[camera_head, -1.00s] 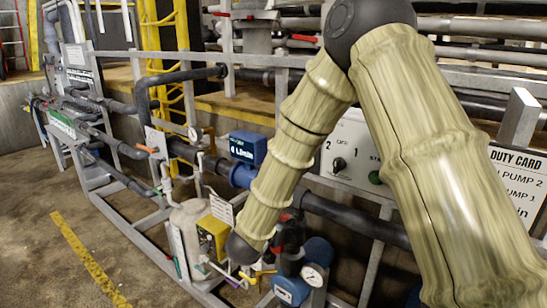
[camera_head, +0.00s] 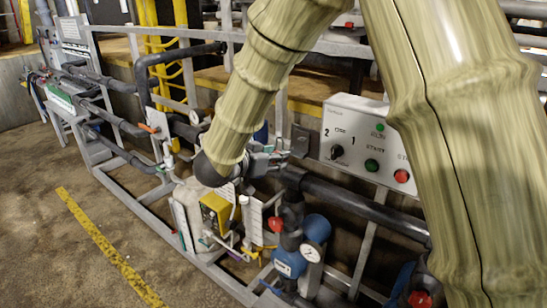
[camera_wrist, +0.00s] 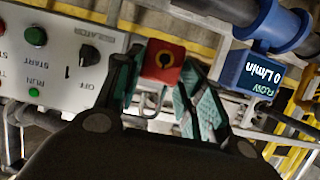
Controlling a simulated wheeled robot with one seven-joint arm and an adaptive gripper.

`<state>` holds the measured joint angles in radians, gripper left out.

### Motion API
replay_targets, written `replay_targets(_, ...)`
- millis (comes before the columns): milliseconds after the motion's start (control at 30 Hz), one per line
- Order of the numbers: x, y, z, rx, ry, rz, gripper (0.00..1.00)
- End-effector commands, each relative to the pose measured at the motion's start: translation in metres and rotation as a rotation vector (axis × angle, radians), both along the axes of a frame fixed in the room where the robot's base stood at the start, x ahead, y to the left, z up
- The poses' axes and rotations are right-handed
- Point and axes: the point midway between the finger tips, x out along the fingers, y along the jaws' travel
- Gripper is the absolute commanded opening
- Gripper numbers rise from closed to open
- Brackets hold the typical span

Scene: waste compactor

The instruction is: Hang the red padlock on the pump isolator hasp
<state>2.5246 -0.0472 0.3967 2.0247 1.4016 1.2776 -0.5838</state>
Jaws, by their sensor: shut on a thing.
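The red padlock (camera_wrist: 163,60) is between the fingertips of my gripper (camera_wrist: 162,88) in the wrist view. In the head view my gripper (camera_head: 268,160) is left of the grey control panel (camera_head: 366,127), and the padlock cannot be made out there. The dark isolator knob (camera_wrist: 89,55) is on the panel, left of my gripper in the wrist view; it also shows in the head view (camera_head: 336,152). A grey plate (camera_head: 300,141) stands beside the panel; I cannot tell whether it is the hasp.
The blue flow meter (camera_wrist: 247,75) is right of my gripper in the wrist view. A dark pipe (camera_head: 365,208) runs below the panel. A yellow box (camera_head: 214,212) and a gauge (camera_head: 316,229) sit below my gripper. Open floor lies at the left.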

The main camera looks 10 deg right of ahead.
Motion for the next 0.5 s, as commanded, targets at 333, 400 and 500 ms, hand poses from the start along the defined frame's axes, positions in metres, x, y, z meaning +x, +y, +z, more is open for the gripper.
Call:
replay_targets(333, 0.003, -0.004, 0.001, 0.003, -0.002, -0.001, 0.20)
replay_targets(400, 0.006, -0.008, 0.001, 0.003, -0.002, 0.000, 0.20)
replay_targets(500, 0.011, -0.014, 0.001, 0.004, -0.001, 0.000, 0.20)
